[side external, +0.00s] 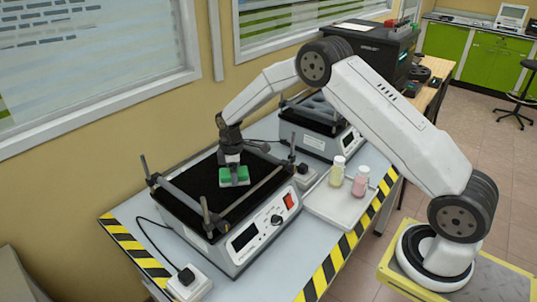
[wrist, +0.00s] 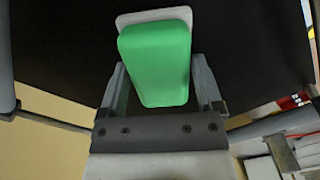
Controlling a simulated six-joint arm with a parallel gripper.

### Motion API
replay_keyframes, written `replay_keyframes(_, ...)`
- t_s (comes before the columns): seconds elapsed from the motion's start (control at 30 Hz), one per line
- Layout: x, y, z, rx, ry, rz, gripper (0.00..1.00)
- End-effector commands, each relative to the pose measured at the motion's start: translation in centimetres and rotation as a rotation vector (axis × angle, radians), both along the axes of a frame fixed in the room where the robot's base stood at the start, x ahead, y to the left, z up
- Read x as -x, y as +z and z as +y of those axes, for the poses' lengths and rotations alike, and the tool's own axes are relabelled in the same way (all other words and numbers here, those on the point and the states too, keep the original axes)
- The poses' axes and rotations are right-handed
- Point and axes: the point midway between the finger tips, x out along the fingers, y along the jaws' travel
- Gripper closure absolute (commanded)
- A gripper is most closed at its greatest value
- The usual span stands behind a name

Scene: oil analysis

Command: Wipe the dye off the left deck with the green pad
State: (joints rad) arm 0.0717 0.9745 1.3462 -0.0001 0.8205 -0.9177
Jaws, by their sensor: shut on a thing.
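The green pad (side external: 234,174) has a pale underside and is held over the black deck (side external: 197,191) of the nearer machine, at the left in the side view. My gripper (side external: 233,163) is shut on the pad from above. In the wrist view the pad (wrist: 156,62) sits between the two fingers of my gripper (wrist: 160,88), with its pale layer toward the dark deck (wrist: 245,60). I cannot tell whether the pad touches the deck. No dye stain shows clearly on the visible deck; the pad and gripper hide part of it.
Metal bars and upright posts (side external: 207,215) frame the deck. A second machine (side external: 318,125) stands behind. A white tray (side external: 330,212) at the right holds a yellowish bottle (side external: 338,171) and a pink bottle (side external: 361,181). A plug block (side external: 188,283) sits at the front left.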

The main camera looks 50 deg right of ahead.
Motion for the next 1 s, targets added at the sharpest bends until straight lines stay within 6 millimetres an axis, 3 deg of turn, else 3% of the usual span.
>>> replay_keyframes(0.43,4.2,0.0,0.0,0.0,0.0,0.003,0.71)
replay_keyframes(0.57,3.9,2.4,0.0,0.0,0.0,-0.004,0.71)
replay_keyframes(1.0,3.9,6.1,0.0,0.0,0.0,0.0,0.71)
